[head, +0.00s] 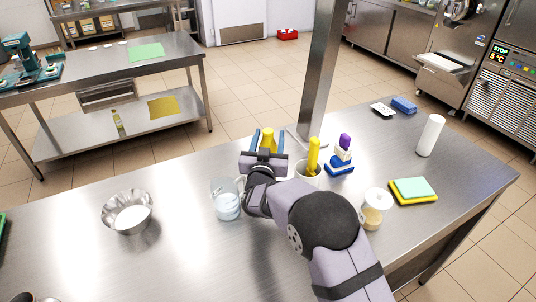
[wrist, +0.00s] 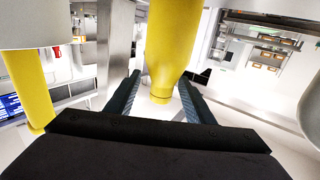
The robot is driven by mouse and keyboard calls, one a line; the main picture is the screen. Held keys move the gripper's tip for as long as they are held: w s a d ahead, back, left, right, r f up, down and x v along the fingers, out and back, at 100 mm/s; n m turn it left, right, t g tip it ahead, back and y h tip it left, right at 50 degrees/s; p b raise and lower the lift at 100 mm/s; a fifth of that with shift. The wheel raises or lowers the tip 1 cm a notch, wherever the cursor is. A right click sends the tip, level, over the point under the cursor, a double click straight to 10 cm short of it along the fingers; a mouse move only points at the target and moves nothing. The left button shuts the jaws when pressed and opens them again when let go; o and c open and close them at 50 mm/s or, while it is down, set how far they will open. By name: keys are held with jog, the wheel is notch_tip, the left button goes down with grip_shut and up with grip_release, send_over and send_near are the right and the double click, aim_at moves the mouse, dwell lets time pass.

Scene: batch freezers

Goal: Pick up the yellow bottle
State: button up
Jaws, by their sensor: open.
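The yellow bottle (head: 268,137) stands on the steel table beyond my gripper (head: 267,148), its lower part hidden behind the gripper. My gripper is open, with one blue finger on each side of the bottle. In the wrist view the scene appears upside down, and the yellow bottle (wrist: 172,45) shows large, narrowing downward between the two fingers of my gripper (wrist: 160,80). Gaps seem to show beside it; I cannot tell whether either finger touches it.
A white cup (head: 307,174) holding a yellow-handled item (head: 313,153) stands close on the right. A glass jug (head: 226,199) is close on the left. A blue-and-white brush-like item (head: 341,160) and a metal post (head: 320,80) are nearby. The front left table is mostly clear around a metal bowl (head: 128,212).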

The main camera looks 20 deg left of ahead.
jog(key=w+p, duration=0.1)
jog(key=w, duration=0.1)
jog(key=w+a, duration=0.1)
jog(key=w, duration=0.1)
jog(key=shift+w+a+r+p, duration=0.1)
jog(key=shift+r+p, duration=0.05)
jog(key=shift+p, duration=0.2)
jog(key=shift+r, duration=0.1)
grip_shut()
